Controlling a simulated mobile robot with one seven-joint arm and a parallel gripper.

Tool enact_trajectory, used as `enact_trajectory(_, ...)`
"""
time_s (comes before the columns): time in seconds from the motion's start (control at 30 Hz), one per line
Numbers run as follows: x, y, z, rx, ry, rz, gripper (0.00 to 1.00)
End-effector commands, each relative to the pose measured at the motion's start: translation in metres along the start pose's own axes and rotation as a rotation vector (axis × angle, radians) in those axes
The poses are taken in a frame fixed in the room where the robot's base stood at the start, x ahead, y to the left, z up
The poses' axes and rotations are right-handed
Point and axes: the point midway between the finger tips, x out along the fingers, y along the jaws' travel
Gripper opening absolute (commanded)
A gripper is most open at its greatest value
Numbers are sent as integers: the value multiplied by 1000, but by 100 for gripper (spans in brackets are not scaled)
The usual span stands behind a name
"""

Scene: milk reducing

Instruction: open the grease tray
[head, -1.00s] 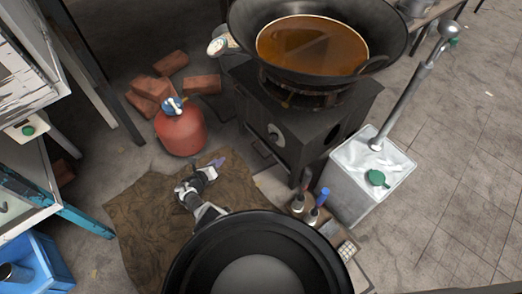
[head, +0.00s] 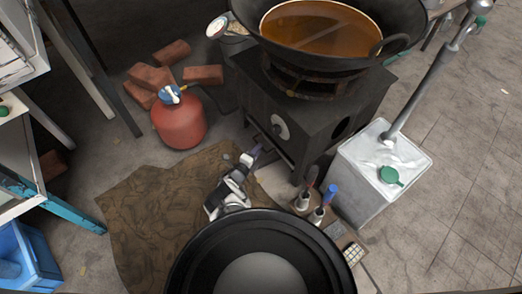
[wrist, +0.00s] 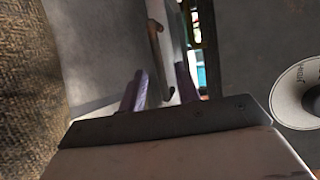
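The black stove (head: 318,125) stands ahead of my gripper (head: 258,151), which is low at its front left side. In the wrist view, the two purple fingers of my gripper (wrist: 160,92) are apart with a gap between them. A dark bar-like handle (wrist: 154,32) on a pale grey panel (wrist: 172,40) lies beyond the fingers, roughly in line with the gap. This panel appears to be the grease tray front. I see no clear contact between fingers and handle. How far the tray is out cannot be told.
A round dial (head: 280,127) is on the stove front. A wok of brown liquid (head: 320,35) sits on top. A red gas cylinder (head: 180,122) and bricks (head: 150,78) are to the left. A white canister (head: 375,170) and bottles (head: 318,210) stand to the right.

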Motion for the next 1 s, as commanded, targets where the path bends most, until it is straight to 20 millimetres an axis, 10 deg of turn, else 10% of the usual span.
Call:
enact_trajectory(0.63, 37, 0, 0, 1, 0, 0, 32)
enact_trajectory(1.0, 37, 0, 0, 1, 0, 0, 0)
